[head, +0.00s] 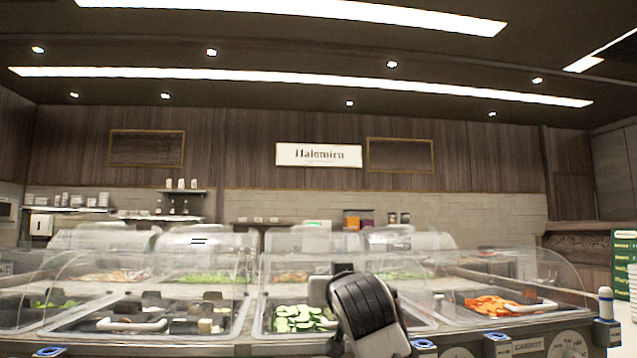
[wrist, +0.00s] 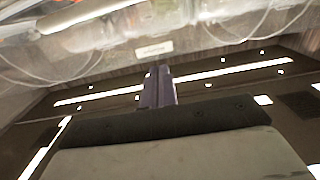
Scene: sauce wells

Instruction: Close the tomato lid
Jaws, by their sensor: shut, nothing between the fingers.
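In the head view, a clear curved lid (head: 545,283) arches over a well of orange-red pieces (head: 490,304) at the right of the counter. A label reading CARROT (head: 528,347) and a round label starting with TOM (head: 568,343) are on the front edge below. I cannot tell for sure which lid is the tomato one. My dark arm end stands before the cucumber well, and its fingers are hidden there. In the wrist view, my gripper (wrist: 158,72) has its fingers together, with nothing held, and points toward the lids and far wall.
A well of cucumber slices (head: 292,318) is at the middle, beside a well with dark and pale pieces (head: 205,322) at left. More clear lids cover the back row. Blue-topped knobs (head: 424,345) line the front edge. A post (head: 605,305) stands at the right end.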

